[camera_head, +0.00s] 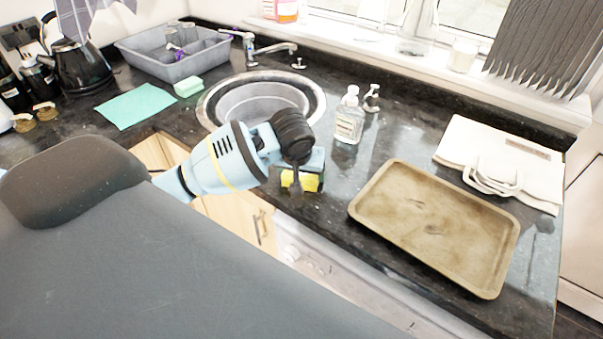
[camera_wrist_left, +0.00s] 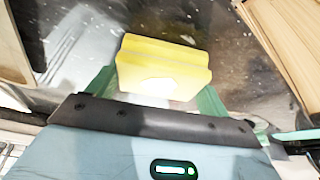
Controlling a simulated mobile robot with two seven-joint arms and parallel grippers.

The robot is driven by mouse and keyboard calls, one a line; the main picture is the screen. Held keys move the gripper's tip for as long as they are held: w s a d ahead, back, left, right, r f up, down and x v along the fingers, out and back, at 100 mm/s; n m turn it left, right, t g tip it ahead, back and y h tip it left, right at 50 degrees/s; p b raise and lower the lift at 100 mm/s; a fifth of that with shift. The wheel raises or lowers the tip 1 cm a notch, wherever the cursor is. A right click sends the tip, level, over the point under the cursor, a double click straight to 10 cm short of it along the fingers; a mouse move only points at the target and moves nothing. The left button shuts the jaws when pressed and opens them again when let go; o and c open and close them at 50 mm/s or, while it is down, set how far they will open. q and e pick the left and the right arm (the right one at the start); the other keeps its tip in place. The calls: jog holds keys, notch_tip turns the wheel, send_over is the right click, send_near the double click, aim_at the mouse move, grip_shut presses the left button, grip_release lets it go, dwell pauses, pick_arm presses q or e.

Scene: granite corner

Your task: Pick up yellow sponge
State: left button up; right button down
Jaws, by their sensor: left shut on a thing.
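The yellow sponge (camera_head: 300,181) is at the front of the counter, right of the round sink in the head view. My left gripper (camera_head: 302,184) is around it, its fingers partly hiding it. In the left wrist view the yellow sponge (camera_wrist_left: 163,66) sits between the green fingers of my left gripper (camera_wrist_left: 158,84), which is shut on it. Dark speckled counter shows behind the sponge there. I cannot tell whether the sponge touches the counter. My right gripper is not in view.
A brown tray (camera_head: 436,222) lies to the right on the dark counter. A clear pump bottle (camera_head: 349,118) stands behind the gripper. The metal sink (camera_head: 207,106) is behind left. A pale green sponge (camera_head: 188,87) and green cloth (camera_head: 136,106) lie left, and a white bag (camera_head: 500,155) lies right.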

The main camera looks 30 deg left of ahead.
pick_arm(q)
jog(key=shift+r, duration=0.1)
jog(key=shift+r, duration=0.6)
notch_tip(320, 180, up, 2)
jog(key=shift+r, duration=0.25)
jog(key=s+d+r, duration=0.1)
jog(key=s+d, duration=0.1)
jog(key=s, duration=1.4)
jog(key=shift+w, duration=0.1)
jog(key=o, duration=0.5)
jog(key=c, duration=0.3)
jog(key=shift+c, duration=0.2)
